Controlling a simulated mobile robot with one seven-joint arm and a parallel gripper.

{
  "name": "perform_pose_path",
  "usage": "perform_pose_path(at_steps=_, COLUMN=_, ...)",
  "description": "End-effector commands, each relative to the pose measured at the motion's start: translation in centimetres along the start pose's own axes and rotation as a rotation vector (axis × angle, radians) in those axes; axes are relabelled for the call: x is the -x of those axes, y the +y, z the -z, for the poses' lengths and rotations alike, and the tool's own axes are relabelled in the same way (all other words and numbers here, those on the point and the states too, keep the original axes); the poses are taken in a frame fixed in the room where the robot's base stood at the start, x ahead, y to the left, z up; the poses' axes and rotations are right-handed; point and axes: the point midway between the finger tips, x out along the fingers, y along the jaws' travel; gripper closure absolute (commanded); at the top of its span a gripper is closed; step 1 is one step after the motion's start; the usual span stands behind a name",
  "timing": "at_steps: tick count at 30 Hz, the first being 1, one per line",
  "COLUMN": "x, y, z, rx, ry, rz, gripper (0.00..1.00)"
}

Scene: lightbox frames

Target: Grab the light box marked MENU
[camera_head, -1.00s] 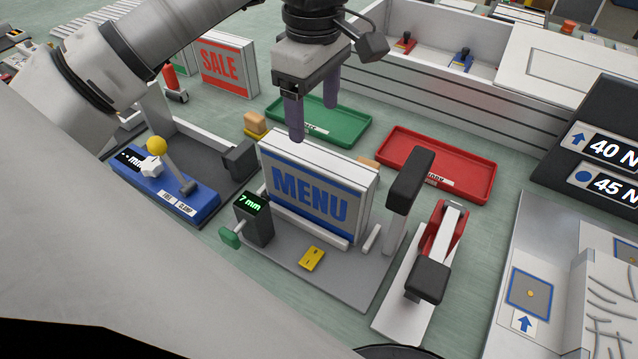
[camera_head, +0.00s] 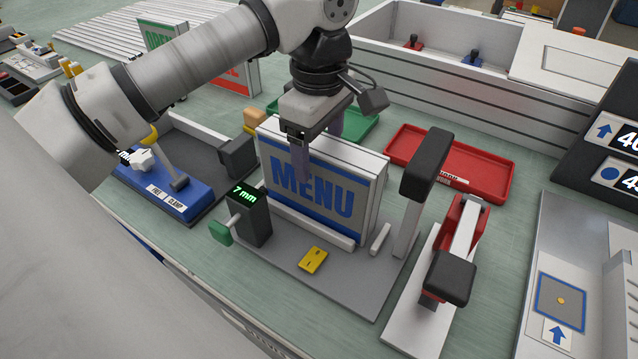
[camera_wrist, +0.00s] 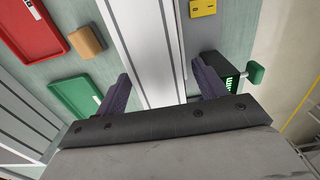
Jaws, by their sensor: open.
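The light box marked MENU (camera_head: 345,200) stands upright on a grey fixture plate (camera_head: 350,278), its grey face and blue letters toward the camera. In the wrist view its white top edge (camera_wrist: 150,45) runs between my fingers. My gripper (camera_head: 318,158) is open and points down over the box's left part. One purple finger is in front of the face; the other is behind the box, its lower end hidden. In the wrist view my gripper (camera_wrist: 162,75) shows a gap at the left finger; contact at the right finger cannot be told.
A display reading 7 mm (camera_head: 249,215) with a green knob (camera_head: 220,232) stands left of the box. A black-topped post (camera_head: 427,165) stands close on its right. Red (camera_head: 490,190) and green (camera_head: 368,125) trays lie behind. A blue lever unit (camera_head: 165,190) is at left.

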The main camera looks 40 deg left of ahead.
Motion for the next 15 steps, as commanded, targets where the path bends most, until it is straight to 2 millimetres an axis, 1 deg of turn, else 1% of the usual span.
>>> perform_pose_path(at_steps=2, x=0.09, y=0.00, z=0.00, rx=0.000, ry=0.000, rz=0.000, gripper=0.30)
perform_pose_path(at_steps=15, x=0.10, y=0.01, z=0.00, rx=0.000, ry=0.000, rz=0.000, gripper=0.88)
